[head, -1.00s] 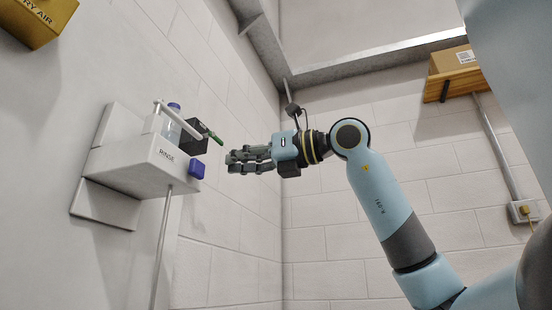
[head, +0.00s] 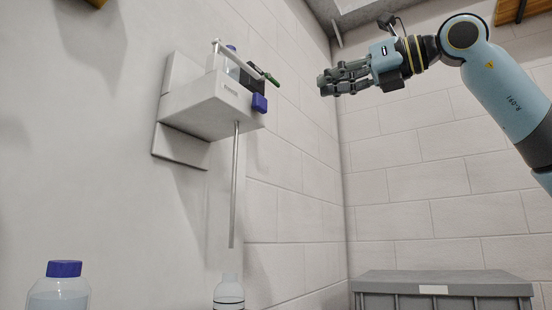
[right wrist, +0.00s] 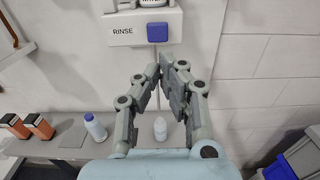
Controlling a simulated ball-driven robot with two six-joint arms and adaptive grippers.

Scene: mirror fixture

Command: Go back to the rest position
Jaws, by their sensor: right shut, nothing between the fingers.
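My right gripper (head: 322,82) is in the upper right of the head view, its fingers pointing left, shut and empty. My left gripper is not in view.
A thin pipe (head: 235,190) hangs from the fixture above a clear bottle (head: 229,292). A blue-capped bottle (head: 58,292) stands at the lower left. A grey lidded bin (head: 445,283) is at the lower right.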

